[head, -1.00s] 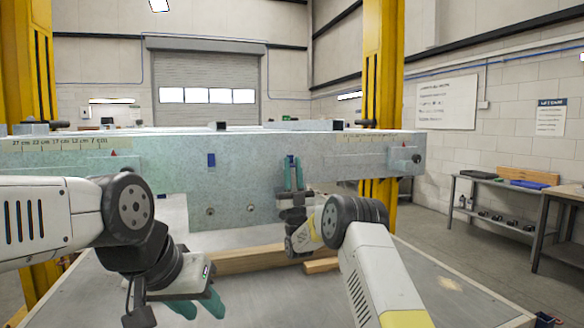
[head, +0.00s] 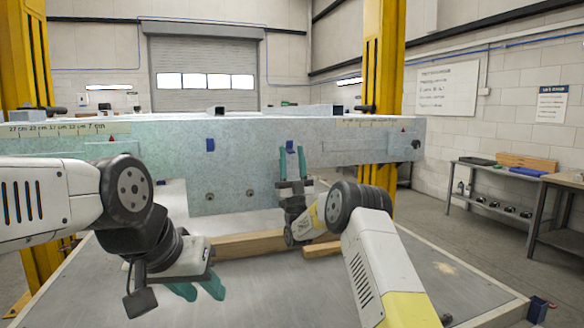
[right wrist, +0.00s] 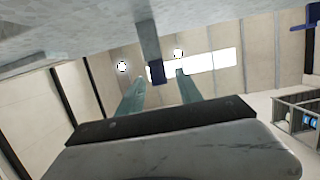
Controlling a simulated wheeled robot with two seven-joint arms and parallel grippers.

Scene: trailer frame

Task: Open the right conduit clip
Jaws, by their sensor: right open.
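The right conduit clip (head: 290,145) is a small dark blue piece on the front face of the grey beam (head: 240,170). My right gripper (head: 292,154) stands upright in front of it, with teal fingers open and one on each side of the clip. In the right wrist view, the blue clip (right wrist: 156,71) shows between the two fingertips; I cannot tell whether they touch it. A second blue clip (head: 210,145) sits further left on the beam. My left gripper (head: 202,287) hangs low at the left, pointing down, open and empty.
A wooden block (head: 250,243) lies on the workbench (head: 270,290) below the beam. A scale strip (head: 60,128) runs along the beam's upper left. A yellow post (head: 378,80) stands behind. A shelf (head: 480,175) stands at the right. The bench front is clear.

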